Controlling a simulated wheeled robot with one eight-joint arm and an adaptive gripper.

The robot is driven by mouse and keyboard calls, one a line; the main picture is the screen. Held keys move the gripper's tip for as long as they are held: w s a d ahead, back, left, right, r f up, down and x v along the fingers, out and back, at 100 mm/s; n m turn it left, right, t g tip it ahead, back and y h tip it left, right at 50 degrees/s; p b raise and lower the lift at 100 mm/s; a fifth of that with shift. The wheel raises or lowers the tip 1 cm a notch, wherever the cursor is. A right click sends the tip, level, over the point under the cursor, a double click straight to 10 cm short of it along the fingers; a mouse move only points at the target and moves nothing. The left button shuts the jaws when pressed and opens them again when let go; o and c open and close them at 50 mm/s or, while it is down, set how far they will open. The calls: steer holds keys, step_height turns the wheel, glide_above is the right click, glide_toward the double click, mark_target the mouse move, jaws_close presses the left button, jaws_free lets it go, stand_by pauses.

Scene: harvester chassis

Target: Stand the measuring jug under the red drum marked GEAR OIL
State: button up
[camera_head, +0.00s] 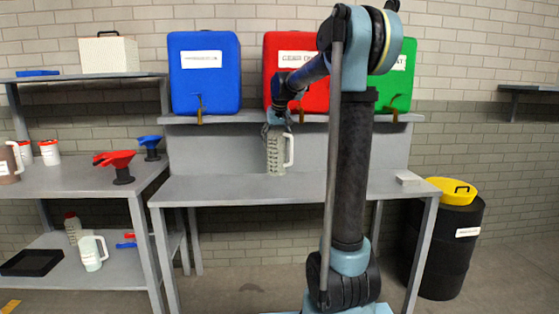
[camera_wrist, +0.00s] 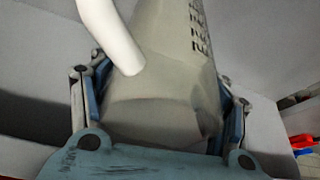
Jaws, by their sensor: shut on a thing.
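The red drum (camera_head: 284,48) stands on the raised shelf between a blue and a green drum. My arm covers part of it, and its white label is too small to read surely. The measuring jug (camera_head: 276,157) is pale grey, upright, with dark scale marks and a white handle on its right. My gripper (camera_head: 278,128) is shut around its upper part from above, below the red drum. In the wrist view the jug (camera_wrist: 165,75) fills the space between the fingers. Its base appears close to the bench's back edge; I cannot tell whether it touches.
The blue drum (camera_head: 204,85) and green drum (camera_head: 398,85) have taps at the shelf edge. The bench (camera_head: 240,188) is mostly clear, with a small white block (camera_head: 408,178) at right. A black barrel (camera_head: 452,245) stands at right.

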mark_target(278, 130)
steer(key=shift+f, duration=2.65)
steer(key=o, duration=1.3)
steer(key=shift+o, duration=0.2)
steer(key=shift+s, duration=0.1)
steer(key=v, duration=1.2)
